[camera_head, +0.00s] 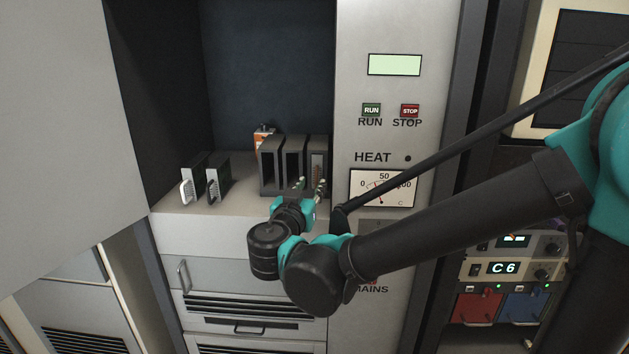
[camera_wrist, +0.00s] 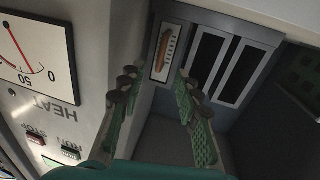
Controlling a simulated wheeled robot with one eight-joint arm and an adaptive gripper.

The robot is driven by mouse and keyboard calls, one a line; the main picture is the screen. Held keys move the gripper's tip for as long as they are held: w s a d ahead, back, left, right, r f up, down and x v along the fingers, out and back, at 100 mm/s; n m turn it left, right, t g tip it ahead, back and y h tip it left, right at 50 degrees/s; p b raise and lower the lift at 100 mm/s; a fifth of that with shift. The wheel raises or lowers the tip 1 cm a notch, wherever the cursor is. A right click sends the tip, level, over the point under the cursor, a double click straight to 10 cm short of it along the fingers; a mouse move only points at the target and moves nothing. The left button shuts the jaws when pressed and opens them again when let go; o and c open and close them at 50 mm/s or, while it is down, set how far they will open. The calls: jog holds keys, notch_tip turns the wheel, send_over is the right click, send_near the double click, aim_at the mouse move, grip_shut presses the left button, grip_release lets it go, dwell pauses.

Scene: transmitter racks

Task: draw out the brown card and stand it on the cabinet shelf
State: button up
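The brown card (camera_head: 317,168) sits in the rightmost slot of a dark three-slot rack (camera_head: 270,169) on the cabinet shelf (camera_head: 240,205). In the wrist view its brown, rounded front (camera_wrist: 163,52) shows inside a pale frame, with two dark, empty-looking slots beside it. My gripper (camera_head: 310,186) is in front of that slot, a little low, with its fingers apart. In the wrist view my gripper (camera_wrist: 157,78) is open, and the card's front lies just beyond the gap between the fingertips. Nothing is between the fingers.
Two dark cards with pale handles (camera_head: 187,190) (camera_head: 212,186) stand on the shelf's left. An orange-topped object (camera_head: 263,140) is behind the rack. The control panel (camera_head: 388,130) with a meter (camera_head: 382,188) is close on the right. Bare shelf lies between the cards and the rack.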

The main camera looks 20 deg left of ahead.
aim_at(316, 178)
jog(key=shift+w+a, duration=0.1)
jog(key=shift+w, duration=2.05)
grip_shut()
